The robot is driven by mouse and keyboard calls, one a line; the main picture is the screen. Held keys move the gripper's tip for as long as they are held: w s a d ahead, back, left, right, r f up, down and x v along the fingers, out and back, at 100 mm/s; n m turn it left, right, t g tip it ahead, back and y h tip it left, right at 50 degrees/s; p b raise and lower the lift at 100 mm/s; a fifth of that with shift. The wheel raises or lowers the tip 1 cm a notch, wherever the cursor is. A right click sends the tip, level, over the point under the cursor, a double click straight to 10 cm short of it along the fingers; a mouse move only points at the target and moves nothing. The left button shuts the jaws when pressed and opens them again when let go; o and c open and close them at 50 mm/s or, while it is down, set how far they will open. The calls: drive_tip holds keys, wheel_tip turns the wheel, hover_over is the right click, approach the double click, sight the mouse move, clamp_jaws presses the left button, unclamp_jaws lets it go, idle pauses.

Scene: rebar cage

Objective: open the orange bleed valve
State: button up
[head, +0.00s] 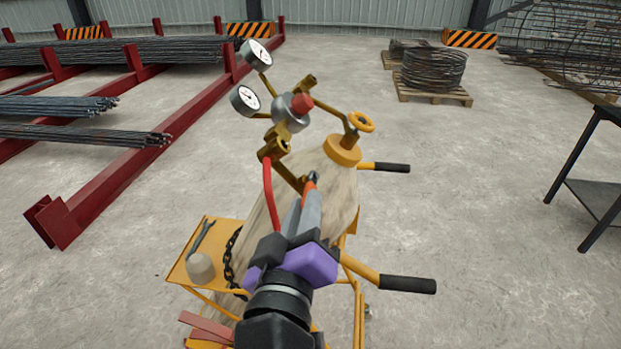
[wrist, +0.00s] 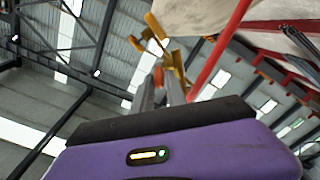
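The orange bleed valve (head: 309,187) shows as a small orange piece at the end of a brass stem, below the regulator. It also shows in the wrist view (wrist: 158,75), between my fingertips. My gripper (head: 311,189) reaches up to it from below, with a finger on each side. The fingers stand a narrow gap apart. I cannot tell whether they press on the orange piece, and they hide part of it. The regulator (head: 289,114) has a red knob (head: 302,104) and two white gauges (head: 245,99). A red hose (head: 268,195) hangs from it.
A pale gas cylinder (head: 325,190) with a yellow handwheel (head: 361,121) stands on a yellow cart. Its black-gripped handles (head: 407,285) stick out right. A wrench (head: 202,236) lies on the cart's tray. Rebar racks are left, a dark table (head: 600,189) right; open floor lies between.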

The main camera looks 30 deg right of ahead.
sight(310, 187)
drive_tip(key=p+x, duration=0.1)
drive_tip(key=x, duration=0.5)
drive_tip(key=shift+w, duration=0.1)
clamp_jaws()
idle(1.3)
